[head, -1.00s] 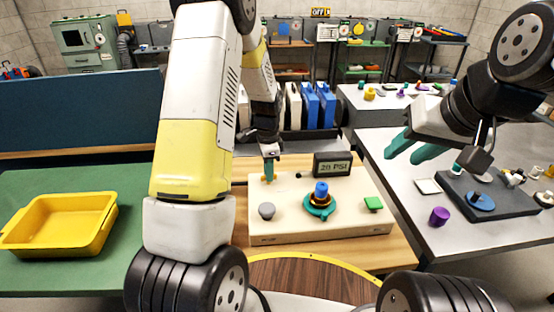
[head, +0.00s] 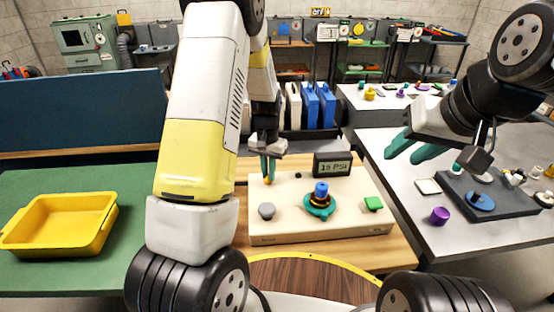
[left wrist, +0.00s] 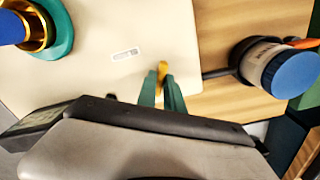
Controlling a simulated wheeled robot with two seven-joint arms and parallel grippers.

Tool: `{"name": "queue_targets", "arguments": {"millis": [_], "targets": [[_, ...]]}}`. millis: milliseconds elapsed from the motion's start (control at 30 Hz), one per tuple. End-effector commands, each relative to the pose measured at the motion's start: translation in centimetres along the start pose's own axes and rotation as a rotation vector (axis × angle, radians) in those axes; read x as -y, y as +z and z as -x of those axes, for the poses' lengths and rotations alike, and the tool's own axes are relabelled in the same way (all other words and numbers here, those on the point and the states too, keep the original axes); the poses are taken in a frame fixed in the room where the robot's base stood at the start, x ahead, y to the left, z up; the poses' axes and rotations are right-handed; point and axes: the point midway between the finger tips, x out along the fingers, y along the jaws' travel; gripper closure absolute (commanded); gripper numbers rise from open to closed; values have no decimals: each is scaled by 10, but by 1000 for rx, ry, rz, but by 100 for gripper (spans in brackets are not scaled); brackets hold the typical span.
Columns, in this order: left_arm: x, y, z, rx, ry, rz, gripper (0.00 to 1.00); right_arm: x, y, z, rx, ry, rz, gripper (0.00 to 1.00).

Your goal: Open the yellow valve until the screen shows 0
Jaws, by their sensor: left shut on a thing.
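The cream panel box (head: 290,228) sits on the wooden table. The yellow valve (head: 267,180) is at its back left, mostly hidden by my fingers. It also shows as a yellow edge between the fingertips in the left wrist view (left wrist: 162,68). My left gripper (head: 268,167) reaches down from above, its teal fingers shut on the valve. The screen (head: 333,165) at the back of the panel reads 19 PSI. My right gripper (head: 414,148) is open and empty, held above the grey table at the right.
The panel also carries a grey knob (head: 267,211), a blue-topped fitting (head: 321,192) on a teal base, and a green knob (head: 373,204). A yellow tray (head: 60,228) is at the left. A purple piece (head: 439,215) and dark block (head: 487,197) are at the right.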

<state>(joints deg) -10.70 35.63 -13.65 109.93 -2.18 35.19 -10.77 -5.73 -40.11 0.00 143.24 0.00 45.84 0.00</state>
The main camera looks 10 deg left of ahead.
Motion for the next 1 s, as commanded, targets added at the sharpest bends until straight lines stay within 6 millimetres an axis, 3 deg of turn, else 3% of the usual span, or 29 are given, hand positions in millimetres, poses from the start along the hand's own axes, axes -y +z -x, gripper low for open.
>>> {"name": "queue_targets", "arguments": {"millis": [500,1000], "targets": [[0,-1,0,-2,0,351,100,0,0,0,0,0,0,64],[0,-1,1,-3,0,423,100,0,0,0,0,0,0,64]]}}
